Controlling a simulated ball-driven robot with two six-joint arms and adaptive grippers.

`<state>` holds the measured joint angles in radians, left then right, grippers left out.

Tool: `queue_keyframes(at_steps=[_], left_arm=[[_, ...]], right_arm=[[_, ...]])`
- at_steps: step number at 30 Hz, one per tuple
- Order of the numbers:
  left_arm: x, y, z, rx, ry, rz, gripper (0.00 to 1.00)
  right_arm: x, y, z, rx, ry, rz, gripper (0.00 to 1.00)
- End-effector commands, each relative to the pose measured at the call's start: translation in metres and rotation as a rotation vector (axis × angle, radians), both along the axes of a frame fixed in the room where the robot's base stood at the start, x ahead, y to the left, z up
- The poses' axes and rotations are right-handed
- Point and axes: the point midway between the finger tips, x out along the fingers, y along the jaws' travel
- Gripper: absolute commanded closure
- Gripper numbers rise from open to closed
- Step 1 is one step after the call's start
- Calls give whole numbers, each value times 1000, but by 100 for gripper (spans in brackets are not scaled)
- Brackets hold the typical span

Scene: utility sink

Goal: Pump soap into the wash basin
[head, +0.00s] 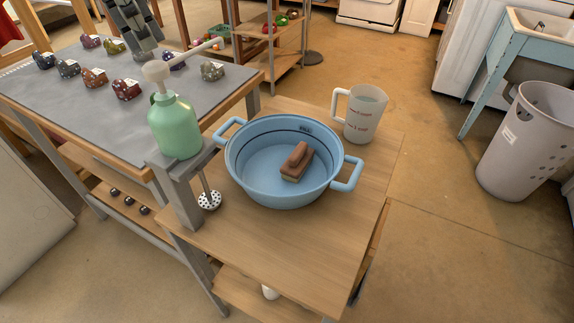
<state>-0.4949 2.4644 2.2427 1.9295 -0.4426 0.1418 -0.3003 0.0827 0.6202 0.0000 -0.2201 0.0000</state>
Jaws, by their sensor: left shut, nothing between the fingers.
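The soap dispenser is a green bottle (174,126) with a beige pump head (158,72). It stands upright on a grey bracket at the left corner of the wooden table, and its long spout (200,47) points up and right. The blue wash basin (262,181) with two handles sits on the table to its right. A brown brush (298,160) lies inside the basin. My left gripper (148,50) is at the top left, just behind and above the pump head in the picture. It is shut and empty; the pump partly hides its tips. My right gripper is not in view.
A clear measuring jug (366,115) stands behind the basin on the right. A perforated metal tool (209,199) hangs beside the bracket. The grey-topped table (60,110) on the left holds several small patterned objects. The wooden tabletop (290,245) in front of the basin is clear.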

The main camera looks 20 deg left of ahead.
Motion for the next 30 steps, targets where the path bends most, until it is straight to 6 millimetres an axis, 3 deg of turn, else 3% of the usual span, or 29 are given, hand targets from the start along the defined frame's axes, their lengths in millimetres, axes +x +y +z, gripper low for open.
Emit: queue_keyframes(at_steps=[13,30], left_arm=[[0,0,-2,0,0,0,100],[0,0,-22,-1,1,1,100]], right_arm=[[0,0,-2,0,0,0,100],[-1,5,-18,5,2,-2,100]])
